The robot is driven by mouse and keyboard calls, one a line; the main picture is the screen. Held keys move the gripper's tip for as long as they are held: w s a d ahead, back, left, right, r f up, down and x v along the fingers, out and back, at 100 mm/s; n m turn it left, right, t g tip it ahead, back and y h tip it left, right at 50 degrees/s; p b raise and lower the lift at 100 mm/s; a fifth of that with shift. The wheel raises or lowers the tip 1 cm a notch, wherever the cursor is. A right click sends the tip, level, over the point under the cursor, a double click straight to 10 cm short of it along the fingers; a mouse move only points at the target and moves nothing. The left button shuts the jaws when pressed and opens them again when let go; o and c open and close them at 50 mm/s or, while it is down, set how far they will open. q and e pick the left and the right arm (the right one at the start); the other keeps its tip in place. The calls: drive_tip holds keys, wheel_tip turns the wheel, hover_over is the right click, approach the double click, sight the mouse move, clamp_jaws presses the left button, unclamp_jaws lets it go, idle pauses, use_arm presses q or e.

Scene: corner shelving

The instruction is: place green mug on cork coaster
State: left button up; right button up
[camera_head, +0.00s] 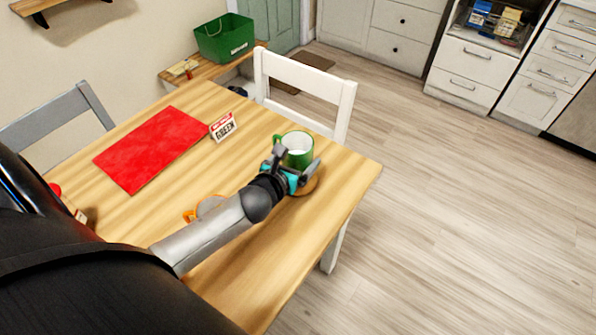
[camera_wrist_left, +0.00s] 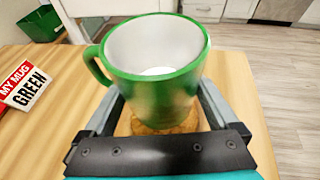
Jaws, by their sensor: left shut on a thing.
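The green mug (camera_head: 299,147) is upright near the right end of the wooden table, with a white inside and its handle to the left. My left gripper (camera_head: 291,168) has its fingers on both sides of the mug and is shut on it. The mug also shows large in the left wrist view (camera_wrist_left: 155,75). The round cork coaster (camera_head: 308,186) is under the mug and gripper, partly hidden by them; its brown edge shows below the mug in the left wrist view (camera_wrist_left: 145,127). I cannot tell whether the mug touches it. My right gripper is not in view.
A red mat (camera_head: 152,149) and a "MY MUG GREEN" sign (camera_head: 223,127) are on the table (camera_head: 250,110). An orange-handled mug (camera_head: 209,206) is partly behind my left forearm. A white chair (camera_head: 308,88) stands at the far table edge.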

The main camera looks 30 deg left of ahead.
use_arm(q)
wheel_tip(320, 180, down, 4)
drive_tip(key=shift+r+b, duration=0.15)
drive_tip(key=shift+b, duration=0.75)
drive_tip(key=o, duration=1.4)
